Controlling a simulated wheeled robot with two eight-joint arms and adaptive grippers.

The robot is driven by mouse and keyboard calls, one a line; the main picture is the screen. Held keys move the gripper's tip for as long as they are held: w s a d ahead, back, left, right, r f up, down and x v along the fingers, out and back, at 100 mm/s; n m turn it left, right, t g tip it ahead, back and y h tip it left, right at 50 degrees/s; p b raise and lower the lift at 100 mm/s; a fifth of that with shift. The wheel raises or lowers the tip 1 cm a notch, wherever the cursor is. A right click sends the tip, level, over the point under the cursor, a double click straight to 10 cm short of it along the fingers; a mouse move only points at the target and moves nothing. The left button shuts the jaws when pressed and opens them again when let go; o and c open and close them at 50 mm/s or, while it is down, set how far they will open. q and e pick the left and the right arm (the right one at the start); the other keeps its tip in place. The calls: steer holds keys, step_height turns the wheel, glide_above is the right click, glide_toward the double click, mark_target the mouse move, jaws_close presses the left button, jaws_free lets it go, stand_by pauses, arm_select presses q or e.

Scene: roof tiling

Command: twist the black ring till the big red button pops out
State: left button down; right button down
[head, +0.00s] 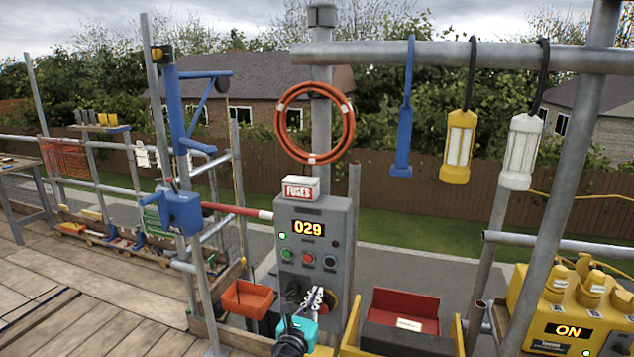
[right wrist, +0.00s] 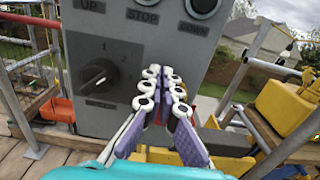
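The grey control box (head: 312,240) stands on a post in the middle of the head view. Low on its front, a yellow patch with a dark round part (head: 328,306) shows behind my right gripper. The big red button and black ring cannot be made out clearly; the fingers cover that spot. My right gripper (head: 317,292), teal with white and purple fingers, is in front of the box's lower right. In the right wrist view its fingertips (right wrist: 163,72) are close together, with a narrow gap; nothing can be seen held between them. My left gripper is out of view.
A black rotary switch (right wrist: 97,78) is left of my fingers. UP, STOP and DOWN buttons (head: 307,257) and a lit 029 display (head: 308,228) sit above. An orange bin (head: 247,299) is left; a red-and-black box (head: 403,318) and a yellow unit (head: 578,312) are right.

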mark_target(331, 287)
steer(key=shift+s+d, duration=0.15)
steer(key=shift+d, duration=0.4)
steer(key=shift+s+d+f+b, duration=0.1)
steer(key=shift+s+d+b, duration=0.1)
steer(key=shift+d+b, duration=0.4)
steer(key=shift+d, duration=0.15)
stand_by(0.5)
steer(key=shift+s+d+r+p, duration=0.1)
steer(key=shift+d+r+p, duration=0.05)
steer(key=shift+r+p, duration=0.25)
steer(key=v, duration=0.6)
steer(key=shift+d, duration=0.1)
